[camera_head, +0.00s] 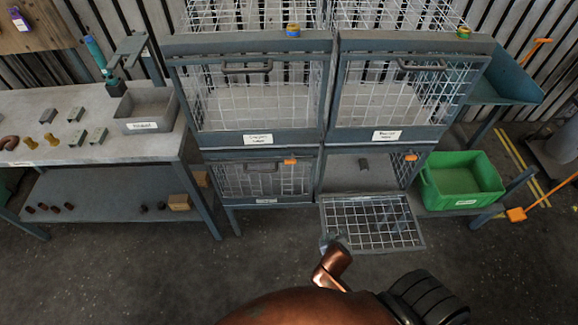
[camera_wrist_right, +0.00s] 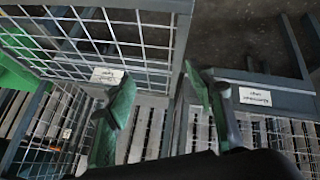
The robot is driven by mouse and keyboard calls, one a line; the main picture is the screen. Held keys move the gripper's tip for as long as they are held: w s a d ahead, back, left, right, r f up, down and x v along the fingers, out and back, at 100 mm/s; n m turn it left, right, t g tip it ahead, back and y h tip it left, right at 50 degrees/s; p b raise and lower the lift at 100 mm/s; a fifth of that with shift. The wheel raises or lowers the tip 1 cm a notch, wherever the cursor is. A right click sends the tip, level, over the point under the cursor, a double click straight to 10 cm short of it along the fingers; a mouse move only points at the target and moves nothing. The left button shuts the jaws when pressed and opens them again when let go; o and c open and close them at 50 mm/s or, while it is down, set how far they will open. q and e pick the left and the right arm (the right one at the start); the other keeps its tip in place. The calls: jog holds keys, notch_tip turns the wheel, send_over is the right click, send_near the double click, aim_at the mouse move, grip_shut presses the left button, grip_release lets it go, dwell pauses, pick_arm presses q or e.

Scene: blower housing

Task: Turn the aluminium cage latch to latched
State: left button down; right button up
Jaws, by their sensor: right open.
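Wire cages with dark frames stand in two rows in the head view; I cannot read which is the aluminium one. The lower left cage (camera_head: 235,181) is shut, with an orange latch piece (camera_head: 290,161) at its top right. The lower right cage has its mesh door (camera_head: 372,224) folded down and open, with an orange latch piece (camera_head: 410,156) at its top right. My right gripper (camera_wrist_right: 157,75) is open and empty in the right wrist view, its green fingers apart. In the head view it shows small near the open door's left corner. My left gripper is not in view.
A green bin (camera_head: 464,184) stands right of the lower cages. A grey workbench (camera_head: 90,155) with a small tray (camera_head: 146,108) is at the left. The two upper cages, left (camera_head: 258,138) and right (camera_head: 386,136), have shut doors. The floor in front is mostly clear.

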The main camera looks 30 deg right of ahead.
jog(key=w+r+m+t+h+b, duration=0.25)
jog(key=w+r+t, duration=0.25)
jog(key=w+r, duration=0.65)
jog(key=t+h, duration=0.2)
jog(key=t, duration=0.3)
send_near(291, 163)
jog(key=w, duration=0.2)
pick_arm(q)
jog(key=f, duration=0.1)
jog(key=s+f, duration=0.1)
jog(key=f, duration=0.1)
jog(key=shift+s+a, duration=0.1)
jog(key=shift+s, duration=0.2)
pick_arm(e)
jog(key=shift+m, duration=0.45)
jog(key=x, duration=0.5)
jog(key=d+x, duration=0.1)
jog(key=x, duration=0.1)
jog(key=shift+d, duration=0.1)
jog(key=shift+c, duration=0.3)
jog(key=c, duration=1.1)
